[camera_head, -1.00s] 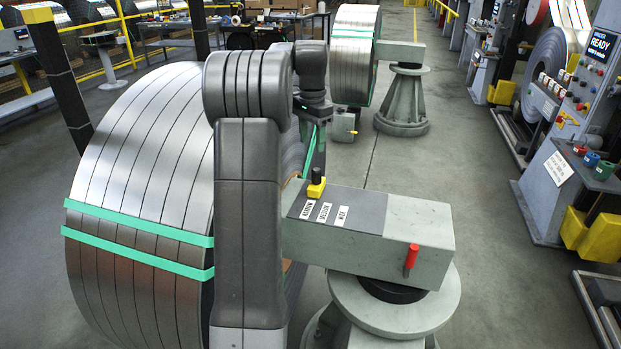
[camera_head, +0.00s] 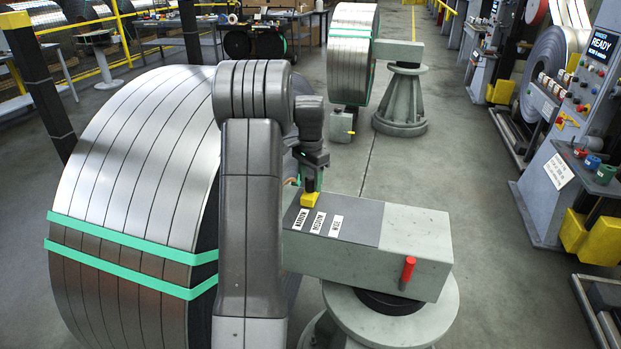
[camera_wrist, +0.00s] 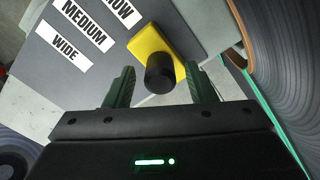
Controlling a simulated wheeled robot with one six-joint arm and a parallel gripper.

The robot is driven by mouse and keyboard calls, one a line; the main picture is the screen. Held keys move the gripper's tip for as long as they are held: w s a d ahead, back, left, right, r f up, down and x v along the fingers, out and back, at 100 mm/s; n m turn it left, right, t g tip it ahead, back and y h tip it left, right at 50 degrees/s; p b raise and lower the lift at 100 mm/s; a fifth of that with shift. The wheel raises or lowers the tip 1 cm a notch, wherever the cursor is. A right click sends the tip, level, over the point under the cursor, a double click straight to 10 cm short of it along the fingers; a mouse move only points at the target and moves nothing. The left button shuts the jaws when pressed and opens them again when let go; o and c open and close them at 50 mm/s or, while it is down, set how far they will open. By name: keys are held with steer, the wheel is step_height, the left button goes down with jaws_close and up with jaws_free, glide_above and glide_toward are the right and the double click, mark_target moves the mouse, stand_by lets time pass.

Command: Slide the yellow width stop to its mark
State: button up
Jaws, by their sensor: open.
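The yellow width stop (camera_head: 310,199) sits on the dark top plate of the grey arm, at its far end beside the NARROW label (camera_head: 300,219). The MEDIUM label (camera_head: 318,223) and WIDE label (camera_head: 336,226) follow to the right. The stop (camera_wrist: 180,38) has an upright black knob (camera_wrist: 160,75). My gripper (camera_wrist: 158,80) is open, with one finger on each side of the knob and a visible gap to both. In the head view my gripper (camera_head: 311,183) is right over the stop and hides most of the knob.
A large steel strip coil (camera_head: 130,150) with green bands stands left of the arm, close to my gripper. A red handle (camera_head: 407,272) hangs on the arm's near side. A control panel (camera_head: 590,110) reading READY stands at the right, across clear floor.

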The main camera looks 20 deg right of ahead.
jaws_close()
steer(key=s+d, duration=0.4)
steer(key=d, duration=0.1)
steer(key=s+d, duration=0.2)
steer(key=d, duration=0.1)
jaws_free()
step_height(320, 180, up, 14)
stand_by(0.6)
steer(key=shift+f, duration=0.1)
